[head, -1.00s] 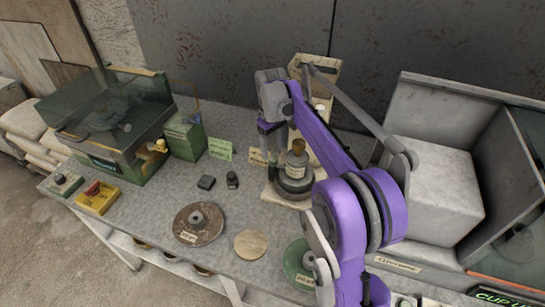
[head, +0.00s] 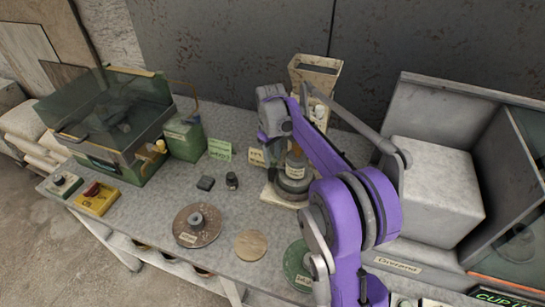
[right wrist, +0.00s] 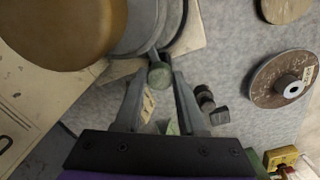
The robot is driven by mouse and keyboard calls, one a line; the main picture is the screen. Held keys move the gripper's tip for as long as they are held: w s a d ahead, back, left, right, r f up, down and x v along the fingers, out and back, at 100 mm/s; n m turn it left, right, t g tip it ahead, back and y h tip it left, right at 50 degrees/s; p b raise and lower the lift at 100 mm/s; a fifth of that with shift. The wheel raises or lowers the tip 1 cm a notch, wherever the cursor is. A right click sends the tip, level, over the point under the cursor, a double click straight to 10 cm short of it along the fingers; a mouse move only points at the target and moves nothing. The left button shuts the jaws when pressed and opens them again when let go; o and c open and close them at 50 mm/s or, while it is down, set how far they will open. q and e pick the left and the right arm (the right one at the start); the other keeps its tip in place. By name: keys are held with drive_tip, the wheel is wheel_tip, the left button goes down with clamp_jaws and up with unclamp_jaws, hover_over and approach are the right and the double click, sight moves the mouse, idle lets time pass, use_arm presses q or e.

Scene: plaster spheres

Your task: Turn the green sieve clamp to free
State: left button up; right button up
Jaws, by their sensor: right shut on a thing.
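The sieve stack (head: 292,187) is a set of grey round rings with a labelled, brown-topped jar (head: 296,163) on it. In the right wrist view the grey rings (right wrist: 142,32) lie at the top, with the large brown round top (right wrist: 62,28) left of them. The green clamp (right wrist: 160,77) shows as a small round green end at the rings' near edge. My right gripper (right wrist: 160,67) is shut on the clamp, one finger on each side. In the head view my right arm hides the clamp. My left gripper is not in view.
A tall cream hopper (head: 316,75) stands behind the stack. Left are a brown disc (head: 197,222), a wooden disc (head: 250,245), small dark blocks (head: 205,183) and a green lidded machine (head: 115,125). A pale block (head: 432,190) stands right. The bench's front-middle is partly clear.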

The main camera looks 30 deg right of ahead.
clamp_jaws()
drive_tip(key=m, duration=0.4)
drive_tip(key=shift+m, duration=0.3)
drive_tip(key=m, duration=0.4)
drive_tip(key=shift+m, duration=0.3)
drive_tip(key=m, duration=0.4)
drive_tip(key=shift+m, duration=2.3)
drive_tip(key=o, duration=1)
unclamp_jaws()
